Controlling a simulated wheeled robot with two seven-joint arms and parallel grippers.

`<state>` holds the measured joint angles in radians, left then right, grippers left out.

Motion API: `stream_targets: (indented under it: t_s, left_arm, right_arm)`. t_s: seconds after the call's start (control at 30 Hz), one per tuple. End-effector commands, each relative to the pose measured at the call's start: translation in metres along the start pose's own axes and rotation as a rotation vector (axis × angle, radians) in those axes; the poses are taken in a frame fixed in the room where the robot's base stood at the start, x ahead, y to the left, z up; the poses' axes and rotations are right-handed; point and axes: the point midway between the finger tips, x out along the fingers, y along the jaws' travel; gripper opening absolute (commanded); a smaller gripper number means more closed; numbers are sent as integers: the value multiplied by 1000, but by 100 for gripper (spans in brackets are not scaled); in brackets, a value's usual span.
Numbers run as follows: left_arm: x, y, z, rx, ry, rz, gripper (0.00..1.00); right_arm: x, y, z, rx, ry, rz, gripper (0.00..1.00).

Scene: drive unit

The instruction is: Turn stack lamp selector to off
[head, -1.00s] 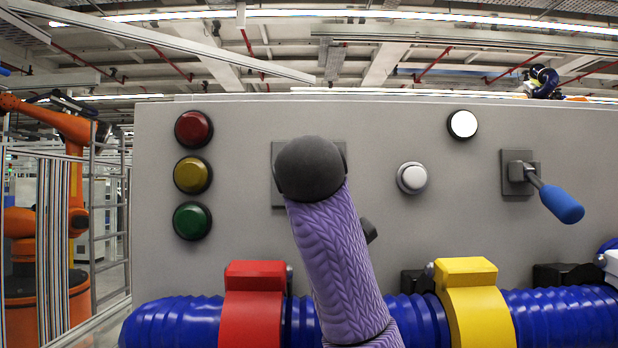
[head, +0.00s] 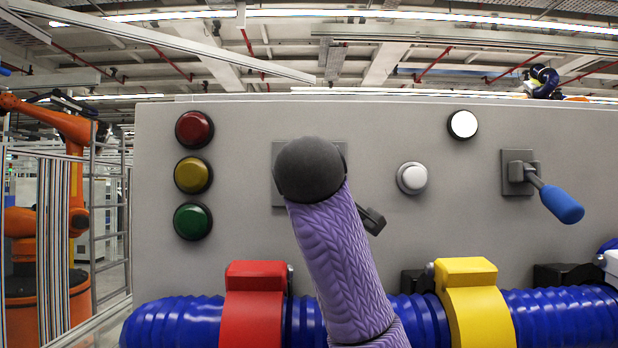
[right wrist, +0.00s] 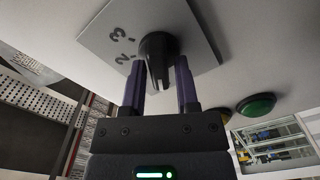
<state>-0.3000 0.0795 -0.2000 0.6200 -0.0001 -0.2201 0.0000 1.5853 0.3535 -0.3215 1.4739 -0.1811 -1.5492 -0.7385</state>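The selector is a dark round knob (right wrist: 158,48) with a raised grip, on a grey square plate (right wrist: 98,28) marked 2 and 3 in the right wrist view. My right gripper (right wrist: 160,72) has its two purple fingers on either side of the knob, with gaps visible beside its narrow grip. I cannot tell whether either fingertip touches the knob's round base. In the head view the plate (head: 280,160) is mostly covered by my purple and dark grey right arm, which hides the knob. The stack lamps are red (head: 194,130), yellow (head: 193,174) and green (head: 193,221). My left gripper is not in view.
To the right on the panel (head: 450,200) are a white button (head: 412,178), a lit white lamp (head: 463,125) and a blue-handled lever (head: 562,204). Below run blue hoses (head: 560,318) with a red clamp (head: 253,310) and a yellow clamp (head: 475,310).

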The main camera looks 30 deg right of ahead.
Motion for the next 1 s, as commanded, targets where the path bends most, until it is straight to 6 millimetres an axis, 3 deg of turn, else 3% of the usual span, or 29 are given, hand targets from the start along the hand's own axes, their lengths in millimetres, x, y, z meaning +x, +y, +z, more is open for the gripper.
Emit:
stream_targets:
  t_s: [0.1, 0.37, 0.47, 0.73, 1.0]
  left_arm:
    - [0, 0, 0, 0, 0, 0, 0]
    - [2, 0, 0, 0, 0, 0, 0]
    - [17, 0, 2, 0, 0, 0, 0]
    - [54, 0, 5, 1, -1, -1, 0]
    - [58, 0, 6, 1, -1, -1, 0]
  right_arm:
    - [0, 0, 0, 1, 0, 0, 59]
    - [-2, 0, 0, 2, 0, 1, 59]
    - [-18, -4, 2, 4, 3, 5, 59]
    - [-83, -4, 2, 3, 4, 3, 59]
    - [-100, 0, 0, 1, 0, 1, 59]
